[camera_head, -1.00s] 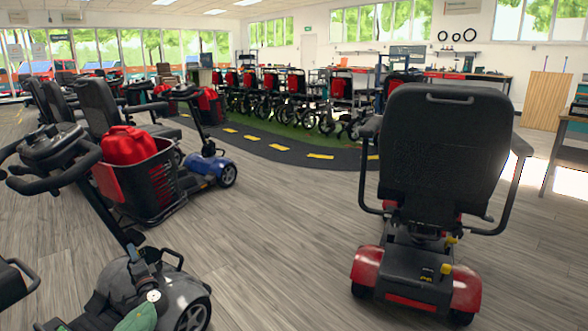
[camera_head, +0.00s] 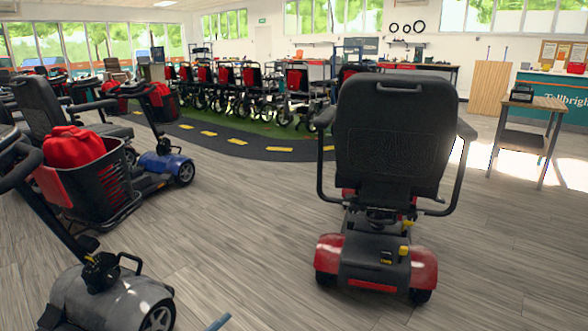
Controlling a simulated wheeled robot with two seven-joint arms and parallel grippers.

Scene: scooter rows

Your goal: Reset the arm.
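Neither of my grippers shows in the head view, and I cannot see either arm clearly. A small blue edge (camera_head: 218,322) pokes in at the bottom of the picture; too little of it shows to tell what it is. A mobility scooter with a black seat (camera_head: 392,135) and a red rear body (camera_head: 330,255) stands right of centre, its back toward me.
A grey scooter (camera_head: 110,300) stands close at the lower left. A blue scooter (camera_head: 165,165) and a black basket (camera_head: 95,185) holding a red bag (camera_head: 72,148) are behind it. A small table (camera_head: 525,140) is at the right. The floor between the near scooters is clear.

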